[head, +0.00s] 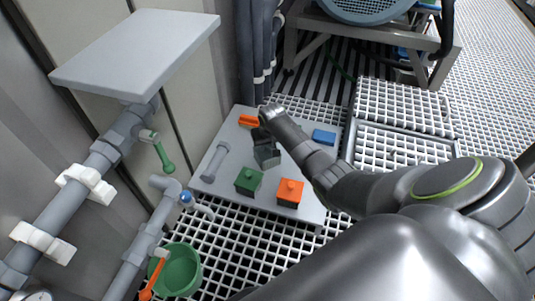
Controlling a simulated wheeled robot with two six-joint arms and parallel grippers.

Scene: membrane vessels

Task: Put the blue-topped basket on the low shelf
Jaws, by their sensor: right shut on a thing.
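My right gripper (266,150) reaches in from the right over a pale grey board (230,130) and points down at its middle. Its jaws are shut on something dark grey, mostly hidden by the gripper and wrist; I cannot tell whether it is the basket. My left gripper is not in view.
The board also bears a green block (248,181) and an orange block (290,192), each with a knob, an orange piece (248,120) and a grey rod (215,161). Pipes with valve handles (164,156) line the left wall. A green bucket (178,271) stands on the grating.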

